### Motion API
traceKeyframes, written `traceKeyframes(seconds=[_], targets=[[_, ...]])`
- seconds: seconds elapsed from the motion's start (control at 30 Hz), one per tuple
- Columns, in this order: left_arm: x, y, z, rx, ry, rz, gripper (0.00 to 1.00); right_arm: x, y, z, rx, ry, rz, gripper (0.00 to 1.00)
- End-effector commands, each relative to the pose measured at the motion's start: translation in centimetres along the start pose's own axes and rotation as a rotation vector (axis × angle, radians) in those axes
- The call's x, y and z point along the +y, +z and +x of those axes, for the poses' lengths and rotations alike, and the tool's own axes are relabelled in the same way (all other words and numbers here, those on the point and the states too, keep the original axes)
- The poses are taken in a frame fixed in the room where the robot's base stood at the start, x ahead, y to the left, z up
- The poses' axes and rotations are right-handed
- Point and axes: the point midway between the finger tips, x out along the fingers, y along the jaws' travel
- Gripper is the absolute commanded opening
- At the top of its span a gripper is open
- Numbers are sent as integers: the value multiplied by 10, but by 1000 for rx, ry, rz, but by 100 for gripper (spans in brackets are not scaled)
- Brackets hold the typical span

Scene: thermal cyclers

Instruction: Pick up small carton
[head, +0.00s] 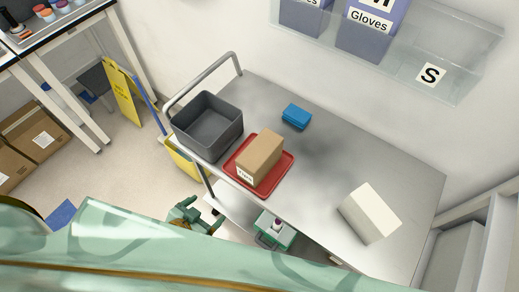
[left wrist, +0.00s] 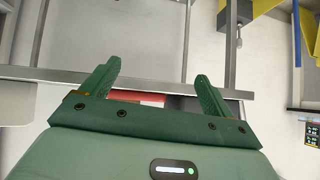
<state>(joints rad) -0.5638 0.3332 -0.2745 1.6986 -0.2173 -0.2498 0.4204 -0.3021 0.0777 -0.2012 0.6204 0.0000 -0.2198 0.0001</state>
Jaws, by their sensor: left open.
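The small brown carton (head: 260,158) stands on a red tray (head: 283,181) on the metal cart, with a white label on its near end. My left gripper (head: 205,211) is open and empty, in front of the cart's near edge, to the lower left of the tray and apart from the carton. In the left wrist view its two green fingers (left wrist: 157,82) are spread. A red strip (left wrist: 138,96) shows behind the gripper there, partly hidden; I cannot tell the carton in that view. My right gripper is not visible.
A grey bin (head: 207,125) stands left of the tray, by the cart's raised handle (head: 197,82). A blue box (head: 296,116) lies behind, and a white box (head: 370,213) stands to the right. The cart top (head: 335,160) is clear between them. A clear shelf (head: 455,75) hangs above.

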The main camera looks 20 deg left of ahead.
Motion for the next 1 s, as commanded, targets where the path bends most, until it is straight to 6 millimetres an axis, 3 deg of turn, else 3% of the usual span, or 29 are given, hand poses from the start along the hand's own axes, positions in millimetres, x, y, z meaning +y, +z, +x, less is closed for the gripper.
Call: traceKeyframes(seconds=[0.03, 0.1, 0.2, 0.3, 0.43, 0.8, 1.0], targets=[[3, -42, -22, 71, 17, -2, 87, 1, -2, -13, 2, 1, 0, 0], [9, -88, -46, 159, 41, -12, 87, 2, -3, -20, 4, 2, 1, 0], [17, -136, -74, 252, 73, -27, 87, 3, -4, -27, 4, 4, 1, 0], [22, -162, -92, 306, 93, -39, 87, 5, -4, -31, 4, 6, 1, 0], [25, -178, -89, 334, 102, -44, 87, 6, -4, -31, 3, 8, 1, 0], [34, -204, -9, 333, 101, -44, 87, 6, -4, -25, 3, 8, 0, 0], [36, -208, 7, 331, 101, -44, 87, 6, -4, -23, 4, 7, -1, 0]])
